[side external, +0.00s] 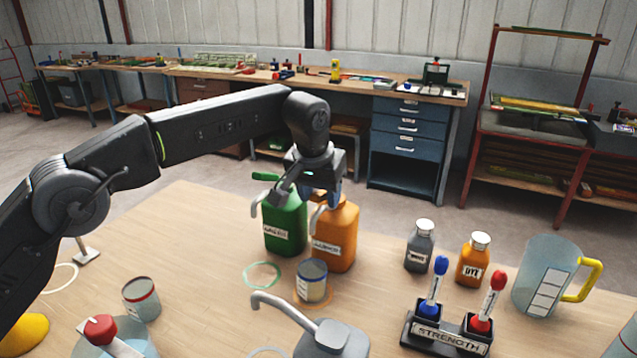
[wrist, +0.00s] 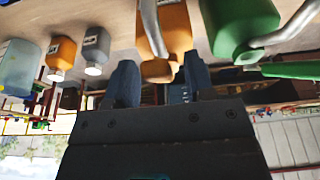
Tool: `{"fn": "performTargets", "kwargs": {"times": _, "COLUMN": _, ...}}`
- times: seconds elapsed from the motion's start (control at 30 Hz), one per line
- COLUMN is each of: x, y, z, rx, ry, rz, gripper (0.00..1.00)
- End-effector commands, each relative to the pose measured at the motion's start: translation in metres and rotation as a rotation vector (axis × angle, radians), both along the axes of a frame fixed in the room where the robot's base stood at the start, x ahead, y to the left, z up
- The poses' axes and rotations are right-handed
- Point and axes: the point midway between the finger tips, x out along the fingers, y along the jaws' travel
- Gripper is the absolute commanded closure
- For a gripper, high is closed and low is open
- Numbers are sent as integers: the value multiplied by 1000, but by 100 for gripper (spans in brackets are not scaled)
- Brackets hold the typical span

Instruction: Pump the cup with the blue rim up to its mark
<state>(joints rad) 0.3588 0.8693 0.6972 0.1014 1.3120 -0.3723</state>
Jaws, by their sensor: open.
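The cup with the blue rim (side external: 313,284) stands upright on an orange ring on the table, in front of the orange pump bottle (side external: 336,245). A pale label shows on its side; its fill level is unclear. The orange bottle's grey spout points toward the cup's side. The green pump bottle (side external: 285,225) stands to its left. My gripper (side external: 315,192) is open above the orange bottle. In the wrist view my gripper (wrist: 160,82) has its fingers on either side of the orange pump head (wrist: 160,71); contact is unclear.
A grey pump (side external: 330,338) is at the front. A red-rimmed cup (side external: 141,298) stands left. Small grey (side external: 420,245) and orange (side external: 473,260) bottles, a STRENGTH stand (side external: 447,338) and a yellow-handled jug (side external: 545,277) stand right. An empty green ring (side external: 262,275) lies beside the blue-rimmed cup.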

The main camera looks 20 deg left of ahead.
Motion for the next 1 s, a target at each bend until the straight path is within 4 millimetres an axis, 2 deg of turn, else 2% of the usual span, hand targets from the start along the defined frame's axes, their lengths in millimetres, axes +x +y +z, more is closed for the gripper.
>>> {"fn": "performTargets", "kwargs": {"times": 0.17, "x": -6, "y": 0, "z": 21, "rx": -2, "ry": -4, "rz": -1, "gripper": 51}}
{"fn": "performTargets", "kwargs": {"times": 0.5, "x": -26, "y": -1, "z": 92, "rx": -2, "ry": -5, "rz": -1, "gripper": 51}}
{"fn": "performTargets", "kwargs": {"times": 0.73, "x": -31, "y": -1, "z": 109, "rx": -1, "ry": -3, "rz": 0, "gripper": 51}}
{"fn": "performTargets", "kwargs": {"times": 1.0, "x": -33, "y": 0, "z": 114, "rx": 0, "ry": -1, "rz": 0, "gripper": 51}}
